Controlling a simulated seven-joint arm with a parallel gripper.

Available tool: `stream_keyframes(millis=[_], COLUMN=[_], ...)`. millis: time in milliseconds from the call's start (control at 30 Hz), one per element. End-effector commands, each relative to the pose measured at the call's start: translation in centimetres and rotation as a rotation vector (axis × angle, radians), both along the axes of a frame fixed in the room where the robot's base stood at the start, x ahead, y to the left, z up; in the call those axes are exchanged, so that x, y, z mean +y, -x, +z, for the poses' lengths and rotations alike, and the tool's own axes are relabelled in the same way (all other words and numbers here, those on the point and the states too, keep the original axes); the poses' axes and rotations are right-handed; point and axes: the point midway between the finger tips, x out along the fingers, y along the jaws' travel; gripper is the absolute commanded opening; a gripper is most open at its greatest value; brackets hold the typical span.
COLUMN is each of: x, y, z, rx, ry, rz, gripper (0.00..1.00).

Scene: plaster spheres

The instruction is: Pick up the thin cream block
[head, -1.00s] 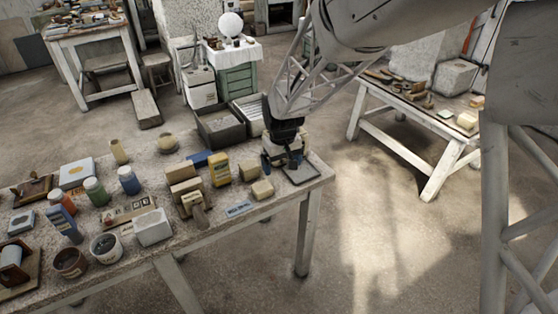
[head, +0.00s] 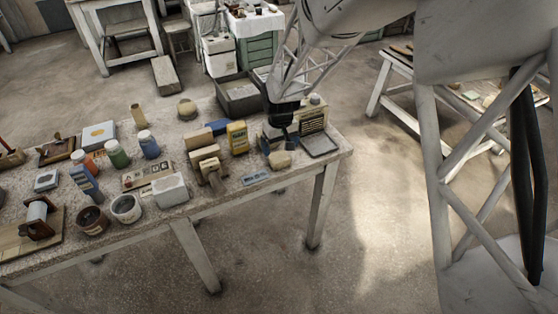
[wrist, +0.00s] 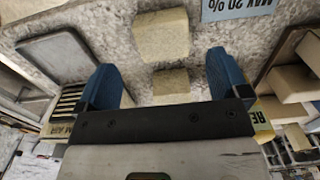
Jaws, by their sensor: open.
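Two cream blocks lie on the stone-topped table. The nearer cream block (head: 279,160) shows in the head view and at the top of the wrist view (wrist: 160,35). The other cream block (wrist: 170,82) is seen only in the wrist view, between the fingers and partly cut off by my gripper's body. I cannot tell which is the thin one. My gripper (head: 279,146) points down over the table's right part. Its blue fingers are spread in the wrist view (wrist: 168,80), with nothing held between them. In the head view it hides the farther block.
A dark-framed flat tray (head: 320,145) and a slatted box (head: 312,119) stand to the right. A yellow box (head: 238,138) and stacked tan blocks (head: 205,158) stand to the left. A blue label (head: 256,178) lies in front. A dark grey bin (head: 238,97) is behind.

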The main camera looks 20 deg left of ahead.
Motion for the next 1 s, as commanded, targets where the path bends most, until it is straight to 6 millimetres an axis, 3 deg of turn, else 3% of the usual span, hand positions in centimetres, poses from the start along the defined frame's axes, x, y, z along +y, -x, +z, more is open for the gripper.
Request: stream_keyframes(millis=[167, 567, 1000], x=[0.0, 0.0, 0.3], y=[0.0, 0.0, 0.2], z=[-1.2, -1.5, -5.7], rx=[0.0, 0.0, 0.001], ry=[0.0, 0.0, 0.001], rz=[0.0, 0.0, 0.0], gripper=[0.94, 0.94, 0.94])
